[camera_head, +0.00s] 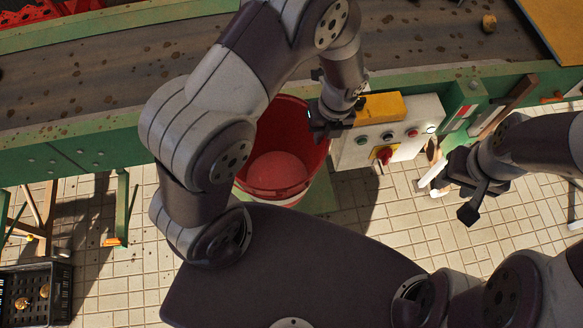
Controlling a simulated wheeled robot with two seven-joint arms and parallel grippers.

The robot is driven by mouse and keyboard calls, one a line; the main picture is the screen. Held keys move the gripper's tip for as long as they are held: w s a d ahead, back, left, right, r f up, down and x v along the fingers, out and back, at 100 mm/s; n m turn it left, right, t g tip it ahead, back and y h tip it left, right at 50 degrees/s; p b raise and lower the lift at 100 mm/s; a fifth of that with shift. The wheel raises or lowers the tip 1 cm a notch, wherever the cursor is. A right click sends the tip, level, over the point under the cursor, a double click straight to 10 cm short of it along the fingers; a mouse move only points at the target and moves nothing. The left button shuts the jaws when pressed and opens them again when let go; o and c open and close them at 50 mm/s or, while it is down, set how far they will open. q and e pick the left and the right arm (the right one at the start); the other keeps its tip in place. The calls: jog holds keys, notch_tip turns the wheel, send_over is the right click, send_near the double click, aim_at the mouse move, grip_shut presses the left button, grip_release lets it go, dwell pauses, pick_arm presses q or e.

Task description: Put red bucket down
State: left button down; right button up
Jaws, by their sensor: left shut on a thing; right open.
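The red bucket (275,170) is in the middle of the head view, below the near side of the conveyor. I look down into it, and its inside looks empty. My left gripper (328,128) is shut on the bucket's upper right rim. My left arm covers the bucket's left side. Whether the bucket's base touches anything is hidden. My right gripper (468,195) is open and empty, over the tiled floor at the right, well apart from the bucket.
A conveyor (130,65) with a green frame runs across the top, with a potato (489,23) on it. A control box (392,133) with buttons is just right of the bucket. A black crate (38,295) holding potatoes stands at lower left. Tiled floor (115,285) is clear nearby.

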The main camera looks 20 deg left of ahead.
pick_arm(q)
notch_tip(320, 180, down, 8)
jog(key=shift+f, duration=0.4)
jog(key=c, duration=1.2)
grip_release()
jog(key=shift+c, duration=0.2)
notch_tip(320, 180, up, 11)
jog(key=d, duration=0.1)
jog(key=s+a+r+n+t, duration=0.1)
jog(key=s+a+r+n, duration=0.2)
jog(key=n, duration=1.1)
jog(key=s+a+r+n+t+h, duration=0.1)
jog(key=s+a+r+n, duration=0.3)
jog(key=n, duration=1.1)
notch_tip(320, 180, up, 2)
jog(key=a, duration=0.3)
jog(key=shift+n+b, duration=0.3)
jog(key=shift+b, duration=0.05)
